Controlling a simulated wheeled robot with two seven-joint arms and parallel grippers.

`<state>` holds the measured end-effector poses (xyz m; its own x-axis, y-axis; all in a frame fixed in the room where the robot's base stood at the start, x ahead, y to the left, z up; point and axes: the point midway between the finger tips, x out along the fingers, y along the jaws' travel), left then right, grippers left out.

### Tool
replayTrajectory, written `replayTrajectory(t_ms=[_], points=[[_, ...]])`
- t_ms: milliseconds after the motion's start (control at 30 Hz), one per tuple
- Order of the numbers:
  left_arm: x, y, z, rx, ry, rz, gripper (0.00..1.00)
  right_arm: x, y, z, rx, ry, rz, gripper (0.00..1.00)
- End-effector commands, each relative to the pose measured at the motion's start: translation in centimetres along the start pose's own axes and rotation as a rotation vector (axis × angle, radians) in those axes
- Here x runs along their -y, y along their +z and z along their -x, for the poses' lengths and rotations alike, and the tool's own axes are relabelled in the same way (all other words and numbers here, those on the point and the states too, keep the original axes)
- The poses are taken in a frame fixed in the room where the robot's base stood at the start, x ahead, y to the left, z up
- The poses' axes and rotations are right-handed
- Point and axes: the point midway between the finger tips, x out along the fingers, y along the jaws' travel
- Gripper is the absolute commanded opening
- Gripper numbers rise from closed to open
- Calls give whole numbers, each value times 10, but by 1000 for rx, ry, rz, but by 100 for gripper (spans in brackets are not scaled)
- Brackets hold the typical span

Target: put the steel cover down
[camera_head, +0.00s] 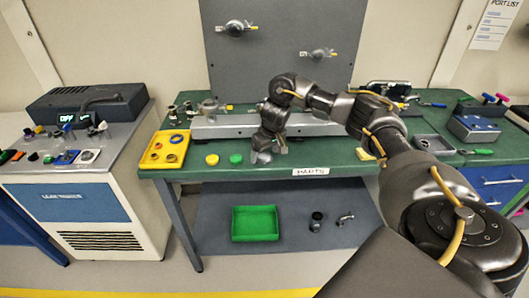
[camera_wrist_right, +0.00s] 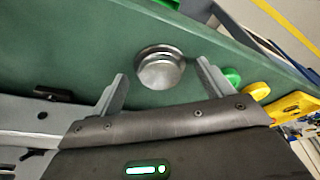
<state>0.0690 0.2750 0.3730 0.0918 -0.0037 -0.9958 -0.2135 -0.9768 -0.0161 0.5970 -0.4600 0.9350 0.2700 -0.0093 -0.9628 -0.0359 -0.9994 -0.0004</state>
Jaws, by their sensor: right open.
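The steel cover (camera_wrist_right: 160,68) is a round, shiny metal cap on the green bench top (camera_wrist_right: 60,45). In the right wrist view it lies between and just beyond the fingertips, with a gap on both sides. In the head view the cover (camera_head: 261,157) shows only in part, below my right gripper (camera_head: 270,146), close to the bench's front edge. My right gripper is open and points down at the bench; its two fingers (camera_wrist_right: 162,78) hold nothing. My left gripper is not in view.
A green cap (camera_head: 236,159) and a yellow cap (camera_head: 212,160) lie left of the cover, then a yellow tray (camera_head: 148,162) of rings. A long metal rail (camera_head: 225,129) runs behind. A green bin (camera_head: 234,234) and metal fittings (camera_head: 316,222) sit on the lower shelf.

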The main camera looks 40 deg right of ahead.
Motion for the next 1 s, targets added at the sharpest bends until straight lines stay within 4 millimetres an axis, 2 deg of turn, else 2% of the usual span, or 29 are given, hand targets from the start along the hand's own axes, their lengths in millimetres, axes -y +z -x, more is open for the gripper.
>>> replayTrajectory(t_ms=[167, 267, 500, 700, 833, 1000], points=[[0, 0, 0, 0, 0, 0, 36, 0, -2, 8, -1, 1, 1, 79], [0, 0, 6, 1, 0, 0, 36, -1, -3, 24, -3, 1, 1, 79], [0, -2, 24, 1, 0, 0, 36, -1, -3, 78, -5, 2, 2, 79], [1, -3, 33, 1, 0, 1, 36, 0, -2, 110, -3, 1, 2, 79], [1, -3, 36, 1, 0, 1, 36, 0, -2, 120, -2, 1, 1, 79], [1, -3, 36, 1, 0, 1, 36, 0, -1, 124, 0, 1, 0, 79]])
